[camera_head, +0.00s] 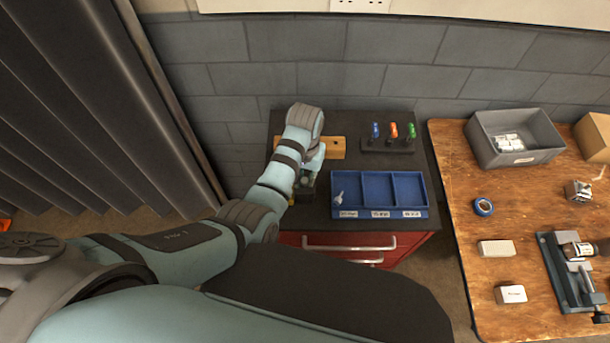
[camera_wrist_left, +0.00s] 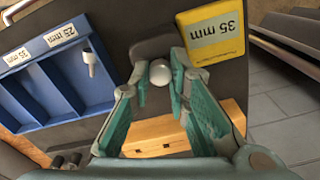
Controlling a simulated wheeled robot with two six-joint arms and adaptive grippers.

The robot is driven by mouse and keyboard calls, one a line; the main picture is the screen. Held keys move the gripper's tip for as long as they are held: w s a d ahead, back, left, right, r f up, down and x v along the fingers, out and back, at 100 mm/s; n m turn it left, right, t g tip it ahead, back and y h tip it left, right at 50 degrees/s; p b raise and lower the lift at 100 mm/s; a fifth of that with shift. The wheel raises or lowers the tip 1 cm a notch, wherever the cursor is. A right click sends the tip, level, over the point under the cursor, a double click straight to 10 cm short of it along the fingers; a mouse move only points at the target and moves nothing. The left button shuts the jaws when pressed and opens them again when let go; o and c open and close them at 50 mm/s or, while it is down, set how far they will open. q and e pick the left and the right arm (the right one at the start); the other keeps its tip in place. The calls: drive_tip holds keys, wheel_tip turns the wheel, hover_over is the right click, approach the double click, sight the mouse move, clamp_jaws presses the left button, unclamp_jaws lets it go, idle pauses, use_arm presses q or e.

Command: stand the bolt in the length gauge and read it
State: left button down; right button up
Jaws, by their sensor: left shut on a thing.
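My left gripper (camera_head: 304,179) is over the left part of the dark cabinet top, mostly hidden by its own arm in the head view. In the left wrist view its teal-padded fingers (camera_wrist_left: 160,80) are shut on a bolt, whose pale round head (camera_wrist_left: 160,73) shows between the tips. The bolt's shank is hidden. Just beyond the tips is a dark grey body, apparently the length gauge (camera_wrist_left: 158,42). A yellow plate (camera_wrist_left: 215,28) beside it reads "35 mm". I cannot tell whether the bolt is seated in the gauge.
A blue tray (camera_head: 380,213) has three compartments; another bolt (camera_head: 339,198) lies in the left one, labelled "25 mm". A wooden block (camera_head: 336,147) and a rack of coloured-handled tools (camera_head: 388,146) stand behind. A wooden bench (camera_head: 455,165) at right bears a grey bin (camera_head: 537,157).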

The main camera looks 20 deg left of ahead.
sight(305, 180)
use_arm(q)
drive_tip(key=shift+f, duration=0.5)
drive_tip(key=c, duration=1.4)
unclamp_jaws()
drive_tip(key=shift+c, duration=0.2)
drive_tip(key=shift+r, duration=0.1)
wheel_tip(305, 180, up, 8)
drive_tip(key=shift+f, duration=0.25)
